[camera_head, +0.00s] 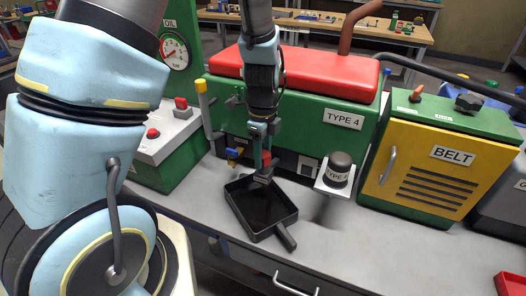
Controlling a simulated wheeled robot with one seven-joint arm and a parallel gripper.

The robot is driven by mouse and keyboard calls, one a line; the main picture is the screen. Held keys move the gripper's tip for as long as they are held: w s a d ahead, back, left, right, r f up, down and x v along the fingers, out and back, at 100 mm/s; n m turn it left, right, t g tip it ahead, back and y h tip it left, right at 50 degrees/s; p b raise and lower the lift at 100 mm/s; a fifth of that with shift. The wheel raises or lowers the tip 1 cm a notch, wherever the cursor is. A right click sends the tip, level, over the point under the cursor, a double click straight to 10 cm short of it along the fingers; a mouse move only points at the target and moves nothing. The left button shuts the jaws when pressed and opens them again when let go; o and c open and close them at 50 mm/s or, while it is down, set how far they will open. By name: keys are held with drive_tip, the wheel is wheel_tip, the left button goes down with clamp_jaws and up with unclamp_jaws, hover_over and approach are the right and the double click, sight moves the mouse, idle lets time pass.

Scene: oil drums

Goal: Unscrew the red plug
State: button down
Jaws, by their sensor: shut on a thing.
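My gripper (266,167) reaches down in front of the green drum housing marked TYPE 4 (312,123), low on its front face. It is shut on the red plug (267,158), of which only a small red part shows; the fingers hide the rest. The black drain pan (276,226) sits on the bench right below my gripper, its handle pointing to the lower right.
A yellow and green BELT cabinet (440,165) is farther right. A green unit with an oil gauge (176,54) is at left. Bare grey bench (370,240) lies in front.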

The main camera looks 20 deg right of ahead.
drive_tip(key=shift+n, duration=0.6)
drive_tip(key=n+p, duration=0.1)
drive_tip(key=n, duration=0.2)
drive_tip(key=shift+s+a+r, duration=0.1)
drive_tip(key=n, duration=0.3)
drive_tip(key=shift+p, duration=0.35)
drive_tip(key=n+p, duration=0.1)
drive_tip(key=n, duration=0.2)
drive_tip(key=shift+s, duration=0.1)
drive_tip(key=n+p, duration=0.1)
drive_tip(key=n, duration=0.2)
drive_tip(key=shift+n, duration=0.3)
